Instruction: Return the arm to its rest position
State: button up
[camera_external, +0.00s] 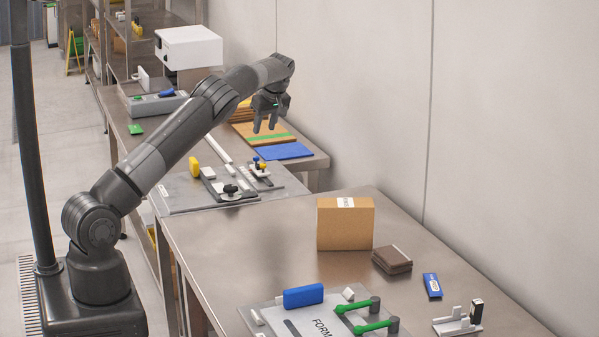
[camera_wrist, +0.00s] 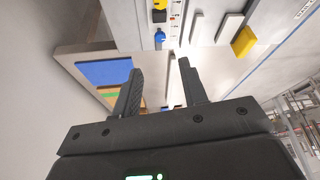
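My arm (camera_external: 165,145) reaches from its base at the lower left, up and to the right over the far workbench. My gripper (camera_external: 265,128) hangs in the air with its fingers pointing down, above the wooden and blue boards at the back. In the wrist view my gripper (camera_wrist: 160,85) has its two fingers spread apart with nothing between them. The gripper looks clear of the surfaces in both views.
A blue board (camera_external: 283,151) lies on the far bench and also shows in the wrist view (camera_wrist: 104,72). A fixture plate (camera_external: 180,193) with a yellow block (camera_external: 194,167) is nearby. A cardboard box (camera_external: 345,228) stands on the near table. The wall (camera_external: 370,90) runs along the right.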

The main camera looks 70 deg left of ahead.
jog(key=s+d+r+m+t+h, duration=0.1)
jog(key=s+d+r+m+t, duration=0.2)
jog(key=d+r, duration=0.45)
jog(key=s+d+r+m+h, duration=0.25)
jog(key=s+d+r, duration=0.2)
jog(key=d, duration=0.65)
jog(key=s+d+r+m+t, duration=0.25)
jog(key=s+d+r, duration=0.25)
jog(key=d, duration=0.4)
jog(key=s+d+m+h, duration=0.1)
jog(key=s+d+m, duration=0.6)
jog(key=s+d, duration=0.7)
jog(key=s+d+f+m+t, duration=0.1)
jog(key=s+d+f+m, duration=0.3)
jog(key=s+d, duration=0.5)
jog(key=shift+s+d+f+m, duration=0.2)
jog(key=shift+s+f+m, duration=0.15)
jog(key=shift+m, duration=0.55)
jog(key=shift+c, duration=0.5)
